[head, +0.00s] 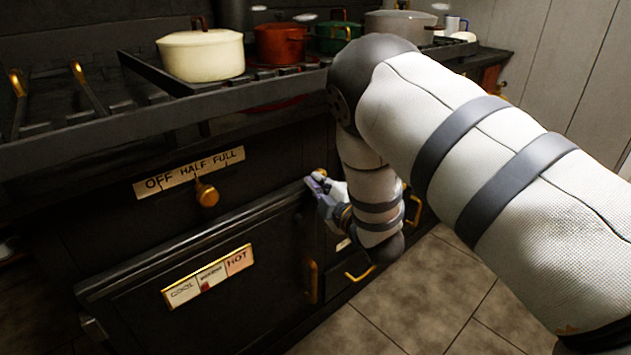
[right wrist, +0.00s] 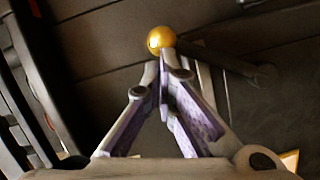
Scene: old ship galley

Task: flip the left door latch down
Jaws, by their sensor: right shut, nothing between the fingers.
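The stove's left door (head: 130,318) is black, with a thermometer plate reading COOL to HOT. In the right wrist view a dark lever, the latch (right wrist: 225,62), ends in a round brass knob (right wrist: 160,38). In the head view a bit of brass (head: 322,172) shows right at my right fingertips, and the rest of the latch is hidden or too dark to tell. My right gripper (head: 317,184) is shut and empty. In the right wrist view its fingertips (right wrist: 165,68) are right by the knob; I cannot tell whether they touch. My left gripper is not in view.
A brass knob (head: 207,195) sits below the OFF HALF FULL plate (head: 190,172). A vertical brass handle (head: 313,281) is below my gripper. A cream pot (head: 201,56) and a red pot (head: 281,44) stand on the stove top. Tiled floor (head: 400,315) is clear in front.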

